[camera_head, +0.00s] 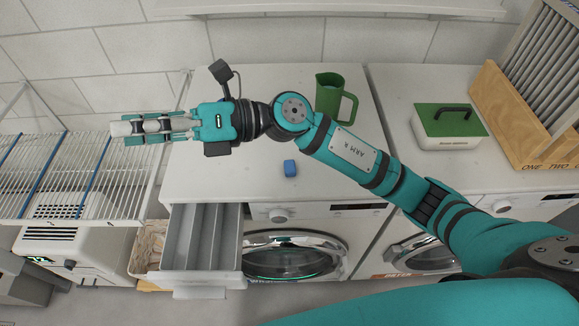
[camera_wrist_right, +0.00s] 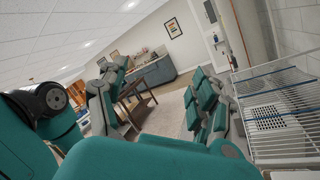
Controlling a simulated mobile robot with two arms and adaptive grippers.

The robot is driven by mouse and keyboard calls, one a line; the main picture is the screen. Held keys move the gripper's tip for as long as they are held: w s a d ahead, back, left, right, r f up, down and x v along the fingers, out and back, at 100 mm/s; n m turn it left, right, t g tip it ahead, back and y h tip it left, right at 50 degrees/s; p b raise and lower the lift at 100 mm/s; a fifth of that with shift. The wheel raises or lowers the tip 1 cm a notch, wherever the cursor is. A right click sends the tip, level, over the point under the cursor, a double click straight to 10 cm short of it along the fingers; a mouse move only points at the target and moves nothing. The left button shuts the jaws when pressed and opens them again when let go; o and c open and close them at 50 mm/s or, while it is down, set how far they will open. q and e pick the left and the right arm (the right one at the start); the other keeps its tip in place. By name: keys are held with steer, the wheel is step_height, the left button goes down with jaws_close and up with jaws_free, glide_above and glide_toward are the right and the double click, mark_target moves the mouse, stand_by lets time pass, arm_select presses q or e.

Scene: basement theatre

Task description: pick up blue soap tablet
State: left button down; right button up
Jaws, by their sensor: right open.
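The blue soap tablet (camera_head: 290,168) lies on the white top of the left washing machine (camera_head: 330,193), a little back from its front edge, in the head view. It is fully visible and nothing touches it. My right arm reaches in from the right and passes over the machine tops behind the tablet. My right gripper (camera_head: 128,129) is open and empty, well to the left of the tablet, over the wire rack. No soap tablet shows in the right wrist view. My left gripper is not in view.
A green jug (camera_head: 328,93) stands behind my arm. The detergent drawer (camera_head: 205,245) is pulled out. A wire rack (camera_head: 85,180) is at left. The machine top around the tablet is clear.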

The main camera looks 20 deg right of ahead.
step_height(320, 180, down, 4)
steer(key=f+n+g+h, duration=0.1)
steer(key=n+g+h, duration=0.1)
steer(key=n+h, duration=0.2)
steer(key=n+t+h+p, duration=0.2)
steer(key=n+h+p, duration=0.1)
steer(key=h, duration=1.3)
glide_above(290, 165)
steer(key=f, duration=1.8)
steer(key=shift+a+f, duration=0.15)
steer(key=shift+a, duration=0.2)
steer(key=shift+f, duration=0.6)
steer(key=f+p, duration=0.1)
steer(key=f, duration=0.1)
steer(key=f+p, duration=0.1)
steer(key=f, duration=0.1)
steer(key=shift+d+p, duration=0.3)
steer(key=shift+f, duration=0.65)
steer(key=c, duration=1.1)
